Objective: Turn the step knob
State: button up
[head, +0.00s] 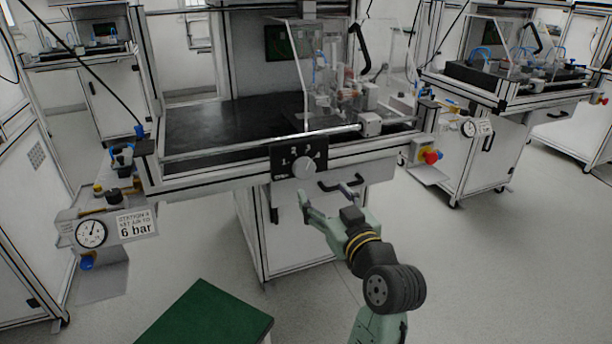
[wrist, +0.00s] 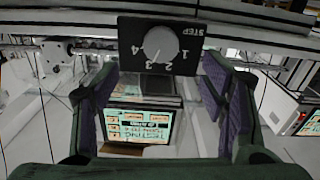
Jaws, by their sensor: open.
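The step knob (head: 305,167) is a round, light grey dial on a black panel (head: 283,160) at the front edge of the workbench. In the wrist view the knob (wrist: 161,45) is at the top centre, with the numbers 1 to 4 and an upside-down STEP label on the panel around it. I cannot clearly tell which number it points to. My gripper (head: 326,193) is open and empty, just below and in front of the panel. In the wrist view its two purple-padded fingers (wrist: 159,75) stand apart on either side below the knob, not touching it.
A black handle (head: 342,182) is on the bench front close to my gripper. A green surface (head: 207,315) is at the bottom. The floor around my arm is clear.

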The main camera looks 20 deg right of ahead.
aim_at(305, 171)
jog(key=w, duration=0.3)
jog(key=w+p, duration=0.1)
jog(key=w, duration=0.3)
jog(key=w+p, duration=0.1)
jog(key=w, duration=0.2)
jog(key=shift+w+a, duration=0.2)
jog(key=shift+a, duration=0.05)
jog(key=shift+c, duration=0.2)
jog(key=c, duration=1.1)
jog(key=shift+r, duration=0.1)
jog(key=m+p, duration=0.3)
jog(key=m, duration=0.2)
jog(key=shift+r, duration=0.15)
jog(key=shift+m+p, duration=1.25)
jog(key=shift+m, duration=0.75)
